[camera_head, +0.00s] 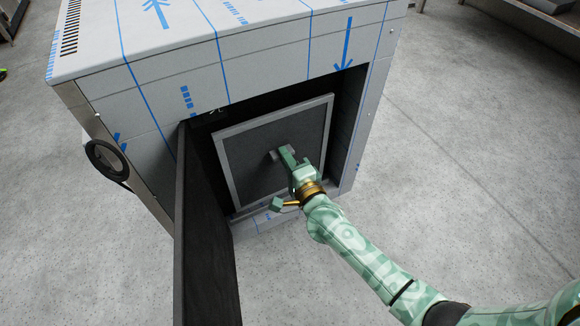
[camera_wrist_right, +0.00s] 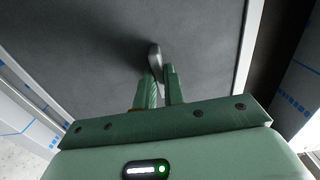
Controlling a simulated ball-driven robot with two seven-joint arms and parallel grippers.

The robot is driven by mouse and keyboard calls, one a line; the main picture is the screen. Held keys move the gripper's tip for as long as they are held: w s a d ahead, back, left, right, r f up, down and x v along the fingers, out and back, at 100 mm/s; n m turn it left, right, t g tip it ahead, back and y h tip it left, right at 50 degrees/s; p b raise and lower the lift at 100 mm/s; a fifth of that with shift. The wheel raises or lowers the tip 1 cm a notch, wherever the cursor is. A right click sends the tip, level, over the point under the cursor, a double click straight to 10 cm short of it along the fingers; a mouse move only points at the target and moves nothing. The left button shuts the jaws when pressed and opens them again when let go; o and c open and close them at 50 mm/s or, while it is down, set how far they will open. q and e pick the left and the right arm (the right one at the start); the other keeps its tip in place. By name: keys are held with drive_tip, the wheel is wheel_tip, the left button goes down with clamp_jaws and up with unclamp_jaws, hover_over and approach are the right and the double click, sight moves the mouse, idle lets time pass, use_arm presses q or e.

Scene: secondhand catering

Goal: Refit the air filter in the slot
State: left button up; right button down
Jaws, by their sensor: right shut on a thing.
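The air filter (camera_head: 245,150) is a dark grey panel with a light metal frame. It stands upright, slightly tilted in the picture, at the opening of the slot (camera_head: 345,110) in the cabinet. A small grey handle sticks out from its middle. My right gripper (camera_head: 284,158) is shut on this handle. In the right wrist view the handle (camera_wrist_right: 155,58) shows between the fingers of the right gripper (camera_wrist_right: 158,80), with the filter's dark face (camera_wrist_right: 90,50) behind. Whether the filter is fully seated cannot be told. My left gripper is not in view.
The cabinet (camera_head: 260,55) is metal with blue-printed protective film. Its dark door (camera_head: 207,240) stands open at the left of the slot. A black round knob or wheel (camera_head: 107,160) is on the cabinet's left side. The grey floor (camera_head: 470,150) to the right is clear.

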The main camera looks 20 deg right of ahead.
sight(280, 163)
drive_tip(key=shift+w+f, duration=0.1)
drive_tip(key=shift+w, duration=0.35)
wheel_tip(280, 163, down, 5)
drive_tip(key=shift+f+b, duration=0.1)
drive_tip(key=shift+b, duration=0.35)
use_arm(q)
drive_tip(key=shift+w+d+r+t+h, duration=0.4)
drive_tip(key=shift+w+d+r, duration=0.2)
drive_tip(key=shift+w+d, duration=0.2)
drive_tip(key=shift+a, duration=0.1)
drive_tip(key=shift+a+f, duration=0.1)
use_arm(e)
drive_tip(key=c, duration=1.4)
unclamp_jaws()
drive_tip(key=shift+f, duration=0.1)
